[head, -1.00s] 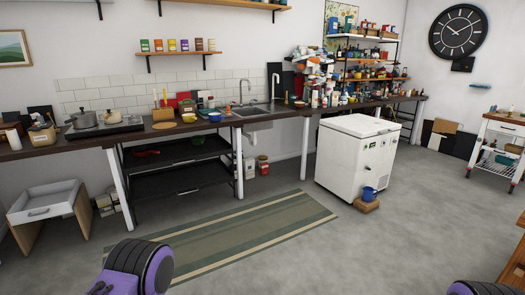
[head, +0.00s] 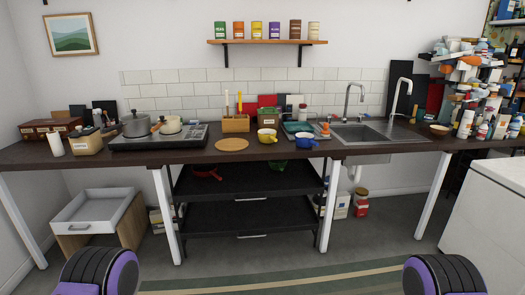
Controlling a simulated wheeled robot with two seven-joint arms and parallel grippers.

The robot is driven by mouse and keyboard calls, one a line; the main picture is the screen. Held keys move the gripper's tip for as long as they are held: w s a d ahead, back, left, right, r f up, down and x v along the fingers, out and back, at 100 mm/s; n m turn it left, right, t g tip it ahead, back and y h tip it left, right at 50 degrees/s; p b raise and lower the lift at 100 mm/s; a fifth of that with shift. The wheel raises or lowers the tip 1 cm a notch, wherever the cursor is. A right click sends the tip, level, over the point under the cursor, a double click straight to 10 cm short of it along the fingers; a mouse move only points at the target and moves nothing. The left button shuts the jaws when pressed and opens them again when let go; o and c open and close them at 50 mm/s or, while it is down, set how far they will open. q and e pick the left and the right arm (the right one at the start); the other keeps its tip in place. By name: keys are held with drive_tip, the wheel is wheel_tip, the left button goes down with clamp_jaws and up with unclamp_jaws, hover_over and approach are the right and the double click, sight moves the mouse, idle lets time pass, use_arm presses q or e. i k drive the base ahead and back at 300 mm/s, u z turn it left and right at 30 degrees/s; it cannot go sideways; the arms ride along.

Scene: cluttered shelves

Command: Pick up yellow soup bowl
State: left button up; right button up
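A small yellow soup bowl (head: 267,136) stands on the dark countertop (head: 350,149), near its front edge and right of a round cork mat. A blue bowl (head: 307,140) sits to its right. Purple and black parts of my arms show at the bottom left and bottom right, well short of the counter. My gripper fingers are not visible on either side.
Left of the bowl are a round mat (head: 232,144), a wooden utensil holder (head: 236,123) and a stove with pots (head: 136,124). A sink (head: 372,133) is to the right. Black shelves (head: 250,216) stand below. A striped rug (head: 300,280) and open floor lie in front. A white chest (head: 492,215) stands at the right.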

sight(267, 136)
drive_tip(key=i, duration=2.25)
drive_tip(key=z, duration=0.2)
